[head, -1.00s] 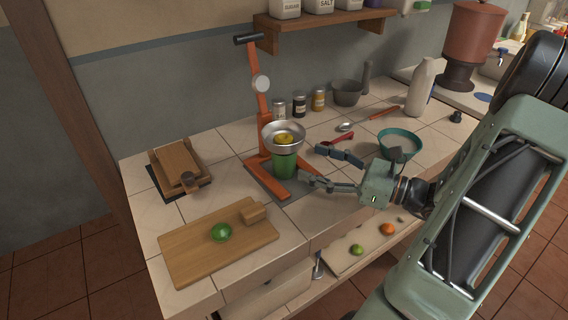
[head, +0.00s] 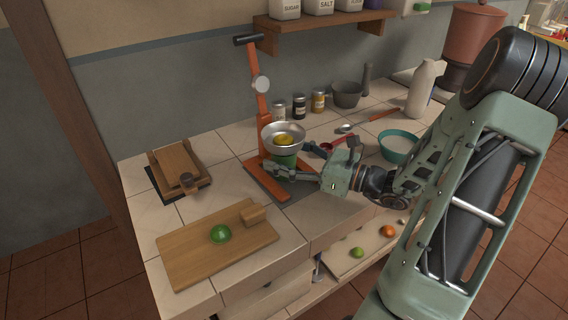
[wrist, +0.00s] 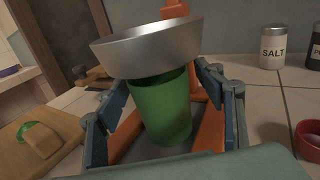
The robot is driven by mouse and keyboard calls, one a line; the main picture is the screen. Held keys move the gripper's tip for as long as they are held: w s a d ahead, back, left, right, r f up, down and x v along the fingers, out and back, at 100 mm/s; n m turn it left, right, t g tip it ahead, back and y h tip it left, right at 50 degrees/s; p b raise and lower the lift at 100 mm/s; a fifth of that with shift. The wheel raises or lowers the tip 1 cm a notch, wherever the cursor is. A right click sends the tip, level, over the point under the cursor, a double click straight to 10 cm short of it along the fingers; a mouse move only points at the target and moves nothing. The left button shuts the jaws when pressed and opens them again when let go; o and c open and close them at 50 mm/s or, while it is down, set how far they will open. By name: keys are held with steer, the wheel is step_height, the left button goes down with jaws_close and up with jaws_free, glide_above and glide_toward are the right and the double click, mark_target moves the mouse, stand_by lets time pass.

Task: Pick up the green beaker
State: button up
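The green beaker (head: 283,161) stands upright on the base of the orange press (head: 262,110), under a metal bowl (head: 270,137) with a yellow fruit half in it. The beaker also shows in the wrist view (wrist: 162,112), its top hidden by the bowl. My gripper (head: 289,160) is at the beaker, below the bowl. In the wrist view its open fingers (wrist: 160,88) stand on either side of the beaker, with small gaps apparent on both sides.
A cutting board (head: 190,252) with a green fruit half (head: 220,233) lies at the front left. Jars (head: 299,107) stand behind the press. A teal bowl (head: 397,147) and a red-handled utensil (head: 338,143) are to the right. The press's upright is close behind the beaker.

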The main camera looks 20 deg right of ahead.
steer(key=c, duration=1.2)
steer(key=shift+r+p, duration=0.25)
steer(key=shift+p, duration=0.05)
